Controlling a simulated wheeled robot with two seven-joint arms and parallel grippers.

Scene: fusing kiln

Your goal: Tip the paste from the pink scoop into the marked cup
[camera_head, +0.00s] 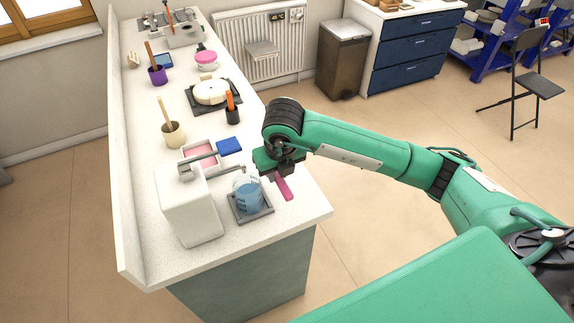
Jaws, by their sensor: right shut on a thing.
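My right gripper (277,168) reaches over the near end of the counter and is shut on the pink scoop (285,189). The scoop slants down to the right from the jaws, and part of it is hidden by the gripper. I cannot make out any paste on it. A clear cup with marks on its side and blue contents (247,195) stands upright on a dark square pad (255,215). The gripper and scoop are just right of this cup, apparently apart from it. My left gripper is not in view.
A white dispenser-like block (190,212) with an arm stands left of the cup. Behind are a tray with pink contents (184,157), a blue block (229,145), a beige pot (173,134) and a dark holder (233,116). The counter's near right corner (312,206) is clear.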

